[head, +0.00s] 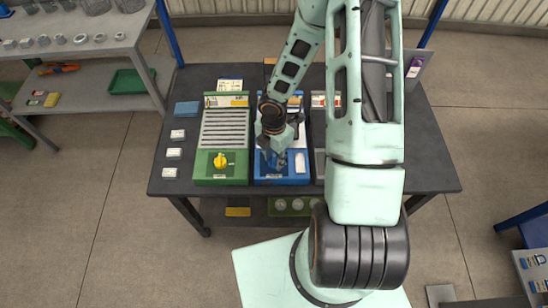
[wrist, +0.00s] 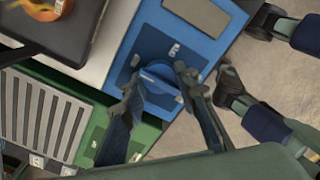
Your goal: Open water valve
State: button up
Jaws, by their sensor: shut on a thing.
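The water valve is a blue knob (wrist: 158,92) on the sloped front of a blue unit (head: 262,180), which also shows in the wrist view (wrist: 215,45). My gripper (wrist: 160,84) reaches down over the unit, with one dark finger on each side of the knob, shut on it. In the head view my gripper (head: 272,157) and wrist cover most of the knob.
A green unit (head: 206,180) with a slatted top and yellow knob (head: 220,161) stands directly left. Several small white blocks (head: 174,153) and a blue box (head: 186,108) lie at the dark table's left. My arm hides much of the table's right half. A grey shelf (head: 100,75) stands back left.

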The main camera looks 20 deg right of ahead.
aim_at(274, 159)
jog(key=m+b, duration=0.2)
jog(key=m, duration=0.1)
jog(key=shift+f+m, duration=0.1)
jog(key=shift+m, duration=0.2)
jog(key=m+b, duration=0.2)
jog(key=m, duration=0.3)
jog(key=shift+c, duration=0.2)
jog(key=m+b, duration=0.2)
jog(key=m, duration=0.3)
jog(key=shift+m+b, duration=0.35)
jog(key=shift+m, duration=0.05)
jog(key=shift+m+b, duration=0.75)
jog(key=shift+m, duration=1.05)
jog(key=shift+o, duration=0.2)
jog(key=o, duration=1.1)
notch_tip(274, 159, up, 12)
jog(key=shift+r, duration=0.15)
